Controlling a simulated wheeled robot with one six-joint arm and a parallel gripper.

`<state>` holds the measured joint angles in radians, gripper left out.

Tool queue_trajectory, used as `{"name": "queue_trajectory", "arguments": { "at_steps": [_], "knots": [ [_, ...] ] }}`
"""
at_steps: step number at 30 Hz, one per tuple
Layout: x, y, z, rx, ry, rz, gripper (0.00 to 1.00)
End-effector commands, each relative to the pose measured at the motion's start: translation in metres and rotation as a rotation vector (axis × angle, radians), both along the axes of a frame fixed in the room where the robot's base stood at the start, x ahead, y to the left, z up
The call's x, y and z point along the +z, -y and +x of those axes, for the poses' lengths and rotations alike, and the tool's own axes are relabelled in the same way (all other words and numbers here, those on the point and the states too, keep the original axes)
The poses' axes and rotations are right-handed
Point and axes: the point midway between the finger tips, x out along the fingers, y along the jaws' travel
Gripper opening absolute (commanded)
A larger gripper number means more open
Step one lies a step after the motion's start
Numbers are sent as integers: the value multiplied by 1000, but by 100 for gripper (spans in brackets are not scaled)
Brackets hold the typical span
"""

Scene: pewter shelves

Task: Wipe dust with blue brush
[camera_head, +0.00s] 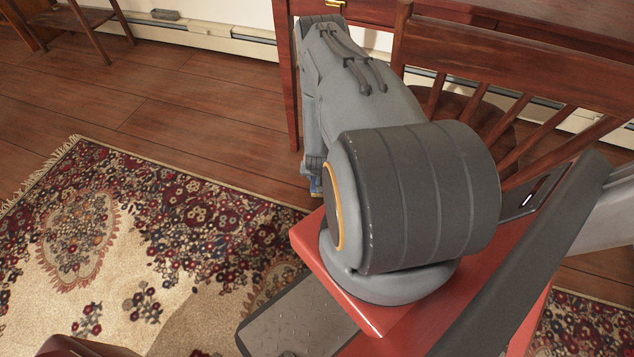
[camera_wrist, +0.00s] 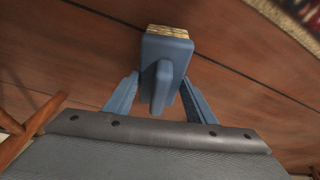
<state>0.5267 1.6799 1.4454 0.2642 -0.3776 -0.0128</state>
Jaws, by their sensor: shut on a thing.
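My gripper (camera_wrist: 160,80) is shut on the blue brush (camera_wrist: 165,48) in the wrist view. The brush has a flat blue block and an upright blue grip between the two blue-grey fingers. Its tan bristles (camera_wrist: 168,31) point away from the gripper, toward the top of the picture. In the head view my arm mostly hides the gripper, and only a small blue patch shows below the arm's end. No dust can be made out in either view.
A wooden chair (camera_head: 500,80) stands close on the right of my arm, with a wooden desk (camera_head: 285,75) behind. A patterned rug (camera_head: 150,240) lies on the plank floor (camera_head: 190,100) at left. A small wooden stand (camera_head: 100,25) is at the far left. Open floor lies between.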

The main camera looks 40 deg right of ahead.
Motion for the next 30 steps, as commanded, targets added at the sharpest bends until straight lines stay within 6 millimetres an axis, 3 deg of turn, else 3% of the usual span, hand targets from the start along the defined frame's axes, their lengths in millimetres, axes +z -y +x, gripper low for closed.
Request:
{"name": "queue_trajectory", "arguments": {
  "at_steps": [30],
  "knots": [
    [0, 48, 28, -1, 2, -1, 19]
  ]
}}
